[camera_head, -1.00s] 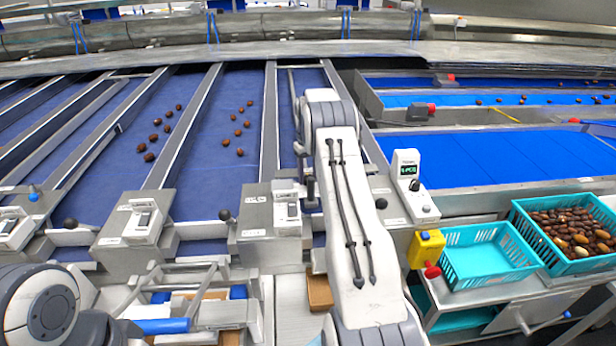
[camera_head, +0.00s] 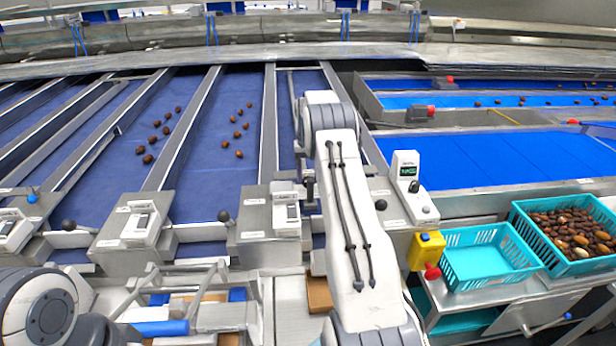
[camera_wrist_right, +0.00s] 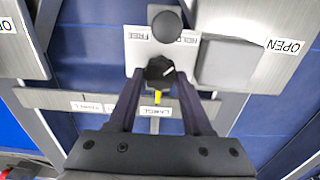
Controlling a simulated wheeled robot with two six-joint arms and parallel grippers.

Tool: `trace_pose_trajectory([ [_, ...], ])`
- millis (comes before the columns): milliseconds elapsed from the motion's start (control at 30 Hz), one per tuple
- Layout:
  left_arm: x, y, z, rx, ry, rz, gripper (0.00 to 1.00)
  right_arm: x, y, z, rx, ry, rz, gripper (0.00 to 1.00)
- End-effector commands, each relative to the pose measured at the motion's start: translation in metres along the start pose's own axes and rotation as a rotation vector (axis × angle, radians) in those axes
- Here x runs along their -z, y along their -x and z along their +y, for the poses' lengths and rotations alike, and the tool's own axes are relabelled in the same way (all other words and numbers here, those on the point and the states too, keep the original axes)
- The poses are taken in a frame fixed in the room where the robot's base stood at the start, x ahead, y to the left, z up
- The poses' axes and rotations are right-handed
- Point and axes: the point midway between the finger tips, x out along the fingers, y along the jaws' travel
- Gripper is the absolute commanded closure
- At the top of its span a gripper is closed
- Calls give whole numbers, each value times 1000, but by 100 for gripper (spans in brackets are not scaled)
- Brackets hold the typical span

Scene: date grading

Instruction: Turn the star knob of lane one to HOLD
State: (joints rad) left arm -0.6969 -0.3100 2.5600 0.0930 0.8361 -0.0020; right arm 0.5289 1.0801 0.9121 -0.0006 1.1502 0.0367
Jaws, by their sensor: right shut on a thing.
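The black star knob (camera_wrist_right: 157,70) shows in the right wrist view, on a white plate (camera_wrist_right: 139,52) reading FREE at left and HOLD at right. My right gripper (camera_wrist_right: 159,76) is shut on the knob, one dark finger on each side. In the head view my right arm (camera_head: 345,200) hides the knob and the fingertips. My left gripper is out of view; only part of my left arm (camera_head: 48,308) shows at the lower left.
A black ball handle (camera_wrist_right: 167,25) stands just beyond the knob, close to the fingers. Metal plates marked OPEN (camera_wrist_right: 284,46) flank it. In the head view, a yellow box with a red button (camera_head: 427,250), an empty teal crate (camera_head: 490,282) and a date-filled crate (camera_head: 560,268) stand right.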

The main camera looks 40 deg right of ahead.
Motion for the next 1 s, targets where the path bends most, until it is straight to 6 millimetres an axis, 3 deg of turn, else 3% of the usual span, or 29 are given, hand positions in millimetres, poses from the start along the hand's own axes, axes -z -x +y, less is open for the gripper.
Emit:
trace_pose_trajectory([
  [233,0,0,0,0,0,0,44,2,3,0,1,-3,6,100],
  [267,0,0,0,0,0,0,44,2,2,0,1,-3,6,39],
  [667,0,-3,0,0,0,0,44,1,5,0,1,0,4,38],
  [767,0,-9,-1,0,1,0,44,2,17,0,1,0,7,38],
  [1000,-1,-22,-2,0,4,0,44,2,66,0,1,-1,9,38],
])
